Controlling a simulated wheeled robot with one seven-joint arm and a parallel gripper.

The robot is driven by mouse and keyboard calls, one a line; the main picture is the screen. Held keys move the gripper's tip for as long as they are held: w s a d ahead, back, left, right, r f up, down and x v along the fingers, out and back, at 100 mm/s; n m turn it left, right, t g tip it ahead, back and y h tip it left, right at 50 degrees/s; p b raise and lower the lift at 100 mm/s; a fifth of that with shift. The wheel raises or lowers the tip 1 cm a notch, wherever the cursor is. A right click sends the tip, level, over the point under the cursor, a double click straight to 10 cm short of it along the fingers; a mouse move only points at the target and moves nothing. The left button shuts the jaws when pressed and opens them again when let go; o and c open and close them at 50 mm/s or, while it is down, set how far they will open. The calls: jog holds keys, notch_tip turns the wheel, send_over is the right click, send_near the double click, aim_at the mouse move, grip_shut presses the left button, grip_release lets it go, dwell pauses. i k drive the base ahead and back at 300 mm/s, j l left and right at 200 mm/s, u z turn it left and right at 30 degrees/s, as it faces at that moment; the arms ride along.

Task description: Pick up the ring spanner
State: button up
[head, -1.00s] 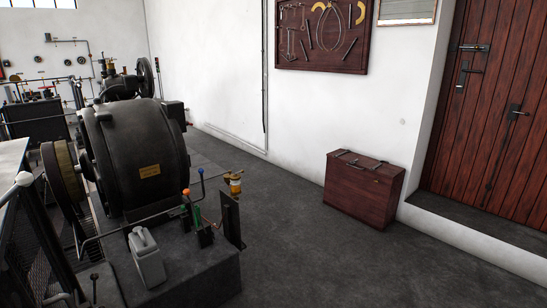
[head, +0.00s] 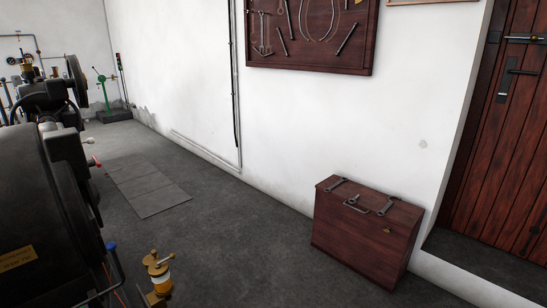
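A dark red wooden board (head: 310,57) hangs on the white wall at the top, with its upper part cut off by the picture edge. Several metal tools hang on it, among them a long slim tool (head: 289,18), a short bar (head: 282,41) and a slanted bar (head: 346,39). I cannot tell which of them, if any, is the ring spanner. A dark red wooden chest (head: 360,243) stands on the floor below, with metal pieces and a handle (head: 356,204) on its top. My gripper is not in view.
A large black dynamo (head: 40,215) fills the left edge, with a brass oiler (head: 157,272) at the bottom. A wooden door (head: 520,150) and its step (head: 480,265) are at the right. The grey floor (head: 230,240) between dynamo and chest is clear.

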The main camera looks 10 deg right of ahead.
aim_at(341, 181)
jog(key=i, duration=2.2)
jog(key=i+z, duration=0.1)
jog(key=i, duration=2.15)
jog(key=j, duration=0.1)
